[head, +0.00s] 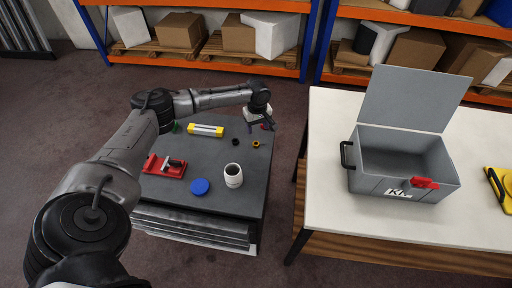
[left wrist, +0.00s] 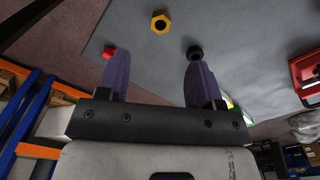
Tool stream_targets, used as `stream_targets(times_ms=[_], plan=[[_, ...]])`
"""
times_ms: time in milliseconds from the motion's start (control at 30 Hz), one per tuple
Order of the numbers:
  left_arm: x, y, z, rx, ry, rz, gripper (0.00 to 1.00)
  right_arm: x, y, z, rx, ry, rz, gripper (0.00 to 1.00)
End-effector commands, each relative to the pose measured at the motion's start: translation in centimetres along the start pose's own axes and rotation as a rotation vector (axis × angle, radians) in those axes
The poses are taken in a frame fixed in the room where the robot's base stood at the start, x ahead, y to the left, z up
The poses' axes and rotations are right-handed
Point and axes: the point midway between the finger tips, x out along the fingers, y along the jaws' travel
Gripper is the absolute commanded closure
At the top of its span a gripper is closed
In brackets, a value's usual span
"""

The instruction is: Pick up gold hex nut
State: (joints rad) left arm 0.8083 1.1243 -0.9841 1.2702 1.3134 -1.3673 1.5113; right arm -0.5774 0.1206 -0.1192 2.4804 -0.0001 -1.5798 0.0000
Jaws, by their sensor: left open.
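The gold hex nut (head: 256,144) lies flat near the right side of the dark grid table (head: 215,160). It also shows in the left wrist view (left wrist: 160,22), at the top, beyond and roughly between the fingertips. My left gripper (head: 261,128) is over the far right part of the table, just behind the nut in the head view. In the left wrist view its two purple fingers (left wrist: 156,62) are apart with nothing between them. A black nut (head: 235,142) lies left of the gold one; it also shows at the right fingertip (left wrist: 196,53). My right gripper is not in view.
A small red part (left wrist: 109,52) is by the left finger in the wrist view. A white cup (head: 233,175), blue disc (head: 200,187), red vise-like tool (head: 165,166) and yellow-ended item (head: 206,130) stand on the table. An open grey toolbox (head: 403,165) is on the right-hand table.

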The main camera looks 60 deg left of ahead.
Motion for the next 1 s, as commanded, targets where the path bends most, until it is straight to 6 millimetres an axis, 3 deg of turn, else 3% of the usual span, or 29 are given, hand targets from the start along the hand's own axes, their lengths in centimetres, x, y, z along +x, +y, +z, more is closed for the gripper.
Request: stream_targets(times_ms=[33,200,567,800,1000], plan=[[1.3,0.0,0.1,0.001,-0.001,-0.003,0.40,0.4,-0.1,0.2,0.002,0.000,-0.002,0.57],[3.8,0.0,0.1,0.003,0.000,-0.002,0.40,1.0,-0.2,0.4,0.004,-0.002,-0.004,0.57],[6.0,0.0,0.1,0.005,0.000,-0.001,0.40,1.6,-0.2,0.6,0.004,-0.003,-0.005,0.57],[9.2,-0.2,0.0,0.005,0.001,-0.001,0.40,2.8,-0.2,1.1,0.000,-0.004,-0.002,0.57],[10.5,-0.1,0.0,0.005,0.000,0.000,0.40,3.1,-0.1,1.2,-0.005,-0.005,0.002,0.57]])
